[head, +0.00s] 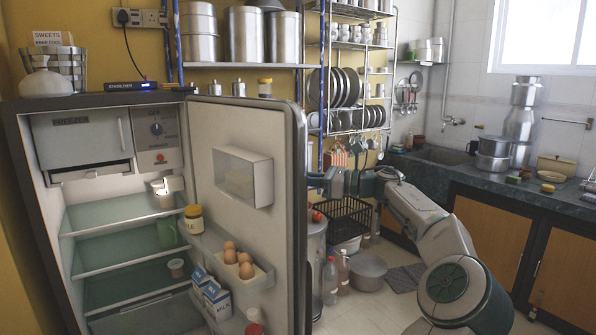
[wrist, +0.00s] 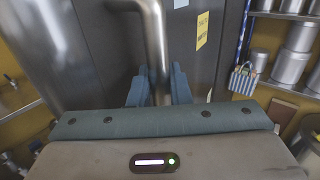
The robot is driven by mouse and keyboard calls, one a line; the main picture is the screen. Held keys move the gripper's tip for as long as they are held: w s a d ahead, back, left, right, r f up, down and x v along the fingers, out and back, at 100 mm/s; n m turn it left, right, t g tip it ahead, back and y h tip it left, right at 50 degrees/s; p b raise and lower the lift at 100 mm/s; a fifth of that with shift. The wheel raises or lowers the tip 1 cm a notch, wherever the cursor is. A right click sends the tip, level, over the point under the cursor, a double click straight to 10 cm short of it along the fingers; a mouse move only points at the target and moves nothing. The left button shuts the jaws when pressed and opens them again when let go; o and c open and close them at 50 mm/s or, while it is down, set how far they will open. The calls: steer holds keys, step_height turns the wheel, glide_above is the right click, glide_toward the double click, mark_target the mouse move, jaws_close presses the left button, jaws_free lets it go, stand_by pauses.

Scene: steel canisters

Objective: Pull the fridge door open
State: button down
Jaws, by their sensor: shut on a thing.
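The fridge (head: 110,200) stands at the left in the head view, with its shelves and freezer box showing. Its door (head: 205,130) is swung wide open, its inner side with eggs and milk cartons facing the camera. In the wrist view the door's dark outer face (wrist: 195,70) carries a steel bar handle (wrist: 154,35). My gripper (wrist: 158,88) is shut on this handle, with a teal finger on each side of the bar. In the head view my gripper (head: 322,182) is just past the door's free edge, and the door hides the handle.
A dish rack (head: 345,90) is on the wall behind. A counter (head: 480,180) runs along the right.

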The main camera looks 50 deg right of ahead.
steer(key=shift+d+r+p, duration=0.1)
steer(key=shift+d+p, duration=0.2)
steer(key=shift+f, duration=0.2)
steer(key=c, duration=1.4)
jaws_free()
steer(key=shift+s, duration=0.15)
steer(key=v, duration=1.3)
steer(key=shift+s+d+f, duration=0.1)
steer(key=shift+s+d, duration=0.15)
steer(key=shift+s, duration=0.05)
